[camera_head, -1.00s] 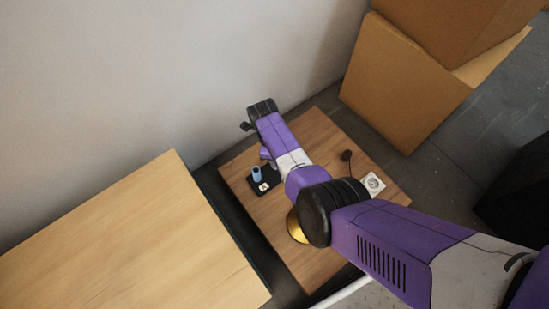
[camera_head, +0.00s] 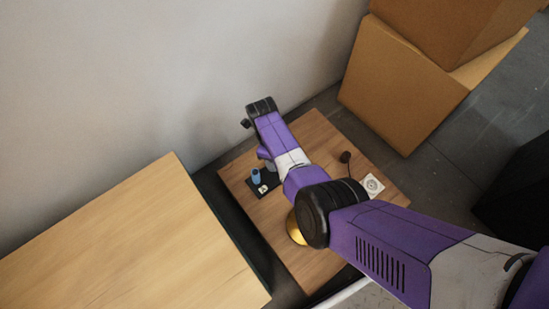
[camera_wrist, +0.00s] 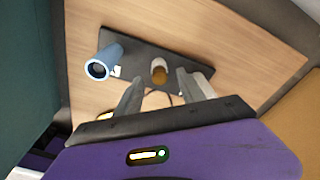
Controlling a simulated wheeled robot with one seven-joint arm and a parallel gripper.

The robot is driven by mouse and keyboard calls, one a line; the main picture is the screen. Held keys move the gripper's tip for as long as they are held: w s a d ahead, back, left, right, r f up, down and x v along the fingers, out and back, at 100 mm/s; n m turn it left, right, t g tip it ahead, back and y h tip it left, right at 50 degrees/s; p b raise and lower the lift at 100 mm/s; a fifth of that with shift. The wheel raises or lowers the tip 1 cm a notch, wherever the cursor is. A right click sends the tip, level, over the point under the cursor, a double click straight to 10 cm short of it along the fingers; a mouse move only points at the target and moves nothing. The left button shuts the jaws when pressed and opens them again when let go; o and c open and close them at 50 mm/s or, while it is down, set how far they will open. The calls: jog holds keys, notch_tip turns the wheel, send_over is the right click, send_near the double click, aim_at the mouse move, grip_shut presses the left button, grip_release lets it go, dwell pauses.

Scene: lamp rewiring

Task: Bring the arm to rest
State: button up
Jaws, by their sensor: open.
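My arm reaches over a small wooden table (camera_head: 320,150) in the head view, and its links hide much of the tabletop. My gripper (camera_wrist: 165,92) shows in the wrist view with its two fingers apart and nothing between them that I can tell is held. A black plate (camera_wrist: 150,58) lies on the table beyond the fingers. A blue cylinder (camera_wrist: 106,58) stands at the plate's left side; it also shows in the head view (camera_head: 256,176). A small white and brown cylindrical piece (camera_wrist: 159,72) sits on the plate, ahead of the gap between the fingers.
A white socket (camera_head: 372,185) and a dark plug (camera_head: 346,156) are at the table's right. A brass-coloured round part (camera_head: 294,228) is partly hidden under my arm. A larger wooden table (camera_head: 120,245) stands at left, cardboard boxes (camera_head: 405,85) at upper right. A wall runs behind.

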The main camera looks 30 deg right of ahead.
jog(key=r+p, duration=0.1)
jog(key=r, duration=0.1)
jog(key=r+p, duration=0.1)
jog(key=r, duration=0.1)
jog(key=r+p, duration=0.1)
jog(key=r, duration=0.1)
jog(key=shift+w+a+r, duration=0.25)
jog(key=shift+r, duration=0.05)
